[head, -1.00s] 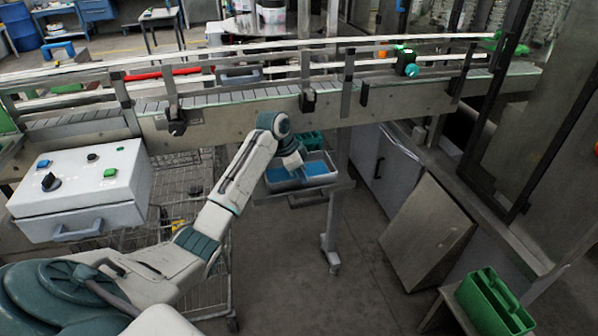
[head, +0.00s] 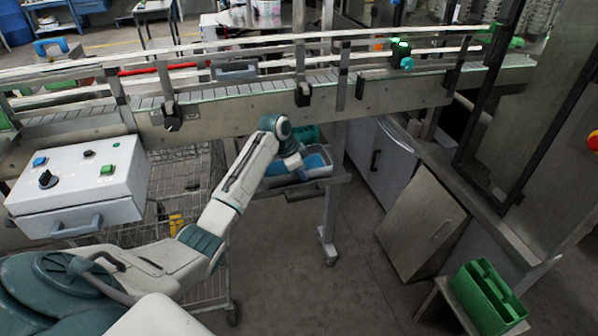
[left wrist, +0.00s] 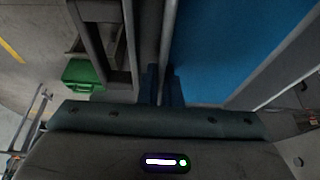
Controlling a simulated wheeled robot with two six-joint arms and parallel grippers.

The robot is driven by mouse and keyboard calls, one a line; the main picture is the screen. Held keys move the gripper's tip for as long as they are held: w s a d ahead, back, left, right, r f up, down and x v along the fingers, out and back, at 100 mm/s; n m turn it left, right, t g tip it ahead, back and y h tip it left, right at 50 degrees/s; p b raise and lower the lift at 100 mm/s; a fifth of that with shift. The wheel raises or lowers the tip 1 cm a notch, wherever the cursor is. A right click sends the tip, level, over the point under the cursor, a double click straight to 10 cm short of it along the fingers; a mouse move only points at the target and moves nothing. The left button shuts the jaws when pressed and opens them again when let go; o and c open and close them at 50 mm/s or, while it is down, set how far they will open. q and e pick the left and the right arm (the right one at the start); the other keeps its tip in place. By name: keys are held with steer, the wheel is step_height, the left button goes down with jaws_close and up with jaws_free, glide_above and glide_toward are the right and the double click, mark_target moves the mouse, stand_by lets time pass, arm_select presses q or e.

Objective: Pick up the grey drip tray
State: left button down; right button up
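The grey drip tray (head: 322,173) with a blue inside sits on a wheeled stand under the conveyor, in the middle of the head view. In the left wrist view its blue inside (left wrist: 225,45) fills the upper right. My left gripper (head: 301,172) reaches down to the near side of the tray and hides part of it. In the left wrist view the left gripper's two fingers (left wrist: 163,85) stand close together, one on each side of the thin grey rim, and look shut on it. My right gripper is not in view.
The conveyor (head: 235,115) runs across above the tray. A white control box (head: 78,190) and a wire cart (head: 180,185) are at the left. A grey panel (head: 422,225) and a green caddy (head: 487,295) stand at the right. Open floor lies in front.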

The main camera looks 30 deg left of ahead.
arm_select(q)
steer(key=shift+r+b, duration=0.3)
steer(key=shift+r, duration=0.35)
steer(key=shift+s+d+r+b, duration=0.15)
steer(key=shift+r+b, duration=0.15)
steer(key=shift+r, duration=0.2)
steer(key=shift+s+r+b, duration=0.1)
steer(key=shift+r+b, duration=0.15)
steer(key=shift+r, duration=0.25)
steer(key=s+d+r+b, duration=0.1)
steer(key=s+d, duration=0.3)
steer(key=s, duration=0.2)
steer(key=s+d+r+b, duration=0.1)
steer(key=s+d+b, duration=0.1)
steer(key=s+d, duration=0.35)
steer(key=p+v, duration=0.6)
steer(key=p, duration=0.1)
steer(key=shift+a, duration=0.15)
steer(key=shift+f+b, duration=0.3)
